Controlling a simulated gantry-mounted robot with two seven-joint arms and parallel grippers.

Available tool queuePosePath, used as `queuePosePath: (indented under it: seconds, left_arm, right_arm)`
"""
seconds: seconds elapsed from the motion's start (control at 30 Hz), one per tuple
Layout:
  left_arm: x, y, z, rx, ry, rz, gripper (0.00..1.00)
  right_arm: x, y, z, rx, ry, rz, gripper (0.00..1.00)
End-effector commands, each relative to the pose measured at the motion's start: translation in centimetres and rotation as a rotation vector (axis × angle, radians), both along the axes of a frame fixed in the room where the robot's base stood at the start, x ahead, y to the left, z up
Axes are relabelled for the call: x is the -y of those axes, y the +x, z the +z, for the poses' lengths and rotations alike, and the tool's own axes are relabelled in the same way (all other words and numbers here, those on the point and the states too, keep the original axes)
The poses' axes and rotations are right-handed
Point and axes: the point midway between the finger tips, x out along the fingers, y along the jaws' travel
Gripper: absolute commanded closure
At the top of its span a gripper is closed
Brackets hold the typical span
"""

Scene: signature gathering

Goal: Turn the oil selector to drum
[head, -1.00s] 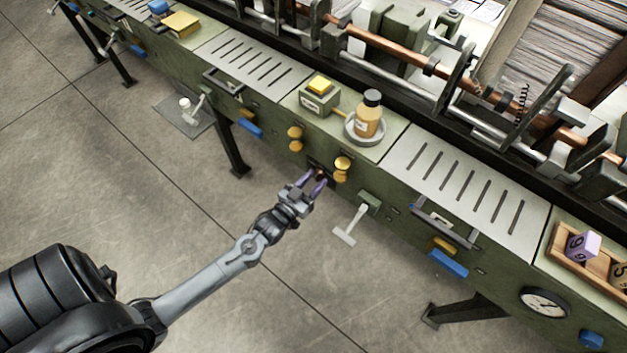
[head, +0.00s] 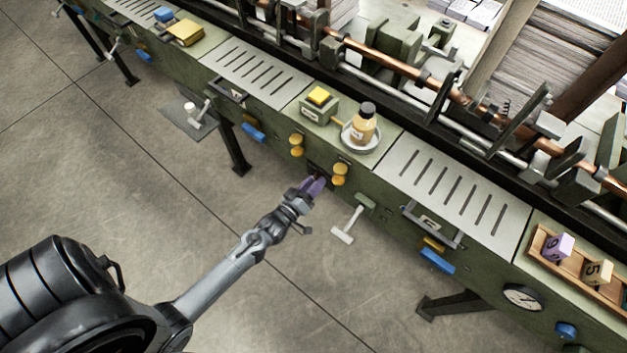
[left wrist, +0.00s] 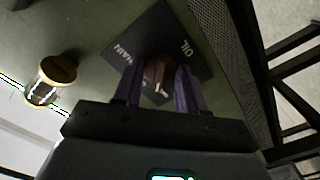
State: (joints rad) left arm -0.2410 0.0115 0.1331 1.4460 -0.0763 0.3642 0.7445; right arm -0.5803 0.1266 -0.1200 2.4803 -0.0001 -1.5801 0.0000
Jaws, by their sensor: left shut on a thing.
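The oil selector is a small dark reddish-brown knob (left wrist: 158,70) on a dark plate (left wrist: 128,38) on the green front of the machine. My left gripper (head: 318,183), with purple fingers, is shut on the knob. Its fingers (left wrist: 157,85) lie on both sides of the knob in the left wrist view. A white mark shows on the knob. My right gripper is in neither view.
Brass knobs (head: 296,145) sit left of the selector, and more brass knobs (head: 340,172) sit close on its right. A T-shaped grey lever (head: 346,232) sticks out to the lower right. A bottle (head: 363,125) stands on a dish above. Floor in front is clear.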

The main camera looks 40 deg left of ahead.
Motion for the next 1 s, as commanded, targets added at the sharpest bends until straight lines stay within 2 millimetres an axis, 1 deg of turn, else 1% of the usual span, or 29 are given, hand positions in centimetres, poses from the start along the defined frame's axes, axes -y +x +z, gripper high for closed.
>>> queuePosePath:
  seconds: [0.03,0.3,0.87,0.9,0.97,1.0]
  left_arm:
    - [0.02,0.04,0.26,0.002,-0.029,0.001,0.90]
    - [0.06,0.02,0.14,0.008,-0.133,-0.001,0.90]
    - [0.02,0.02,0.03,0.010,-0.161,-0.001,0.90]
    - [0.02,0.02,0.03,0.010,-0.161,-0.001,0.53]
    - [0.02,0.02,0.03,0.010,-0.160,-0.001,0.44]
    - [0.02,0.02,0.03,0.010,-0.160,-0.001,0.38]
  right_arm:
    - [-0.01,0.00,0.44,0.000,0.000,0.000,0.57]
    - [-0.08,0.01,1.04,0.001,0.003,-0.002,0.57]
    - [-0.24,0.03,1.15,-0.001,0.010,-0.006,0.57]
    - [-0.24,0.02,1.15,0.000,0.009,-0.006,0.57]
    - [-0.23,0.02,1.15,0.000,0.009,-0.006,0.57]
    - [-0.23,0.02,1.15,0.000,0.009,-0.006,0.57]
